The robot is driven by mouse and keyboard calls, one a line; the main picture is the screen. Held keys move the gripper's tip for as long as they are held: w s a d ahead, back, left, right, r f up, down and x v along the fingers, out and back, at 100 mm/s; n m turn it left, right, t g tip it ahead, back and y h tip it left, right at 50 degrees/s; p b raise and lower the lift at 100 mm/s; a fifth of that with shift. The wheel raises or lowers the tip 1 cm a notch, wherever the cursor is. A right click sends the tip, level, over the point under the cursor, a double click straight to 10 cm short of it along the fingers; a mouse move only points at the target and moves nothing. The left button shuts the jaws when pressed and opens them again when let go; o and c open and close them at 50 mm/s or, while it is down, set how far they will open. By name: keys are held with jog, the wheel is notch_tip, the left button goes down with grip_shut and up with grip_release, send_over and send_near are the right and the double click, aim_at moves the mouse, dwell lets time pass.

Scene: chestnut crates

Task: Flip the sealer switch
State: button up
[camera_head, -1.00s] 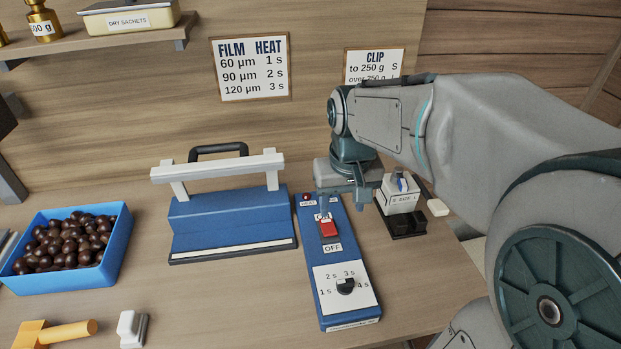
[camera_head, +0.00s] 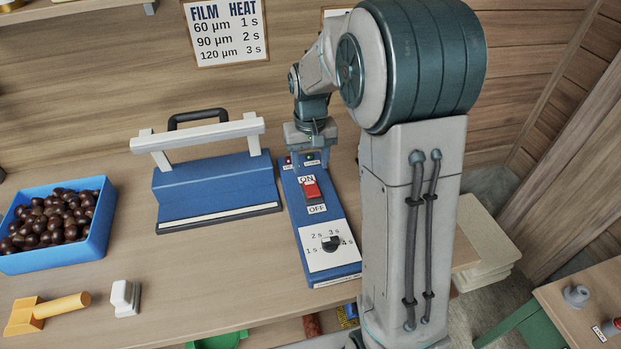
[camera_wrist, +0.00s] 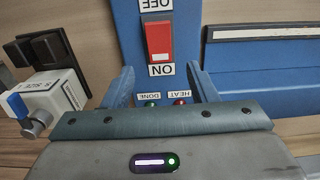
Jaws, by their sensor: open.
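The sealer switch (camera_head: 311,189) is a red rocker on the long blue control box (camera_head: 331,215), between an ON label and an OFF label. It also shows in the wrist view (camera_wrist: 159,40), upside down, with ON nearest my gripper. I cannot tell for sure which end is pressed. My gripper (camera_head: 308,160) is open and empty, at the far end of the box beyond the switch. In the wrist view its two fingers (camera_wrist: 163,88) stand apart, short of the rocker, near the HEAT light (camera_wrist: 180,101) and the DONE light (camera_wrist: 151,103).
The blue sealer (camera_head: 215,187) with its white bar stands left of the box. A blue crate (camera_head: 95,245) of chestnuts, a yellow-handled tool (camera_head: 65,304) and a small white block (camera_head: 124,298) lie farther left. A dial (camera_head: 331,243) sits on the box's near end.

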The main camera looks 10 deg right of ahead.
aim_at(310, 186)
notch_tip(310, 186, down, 7)
jog(key=shift+r, duration=0.2)
jog(key=c, duration=1)
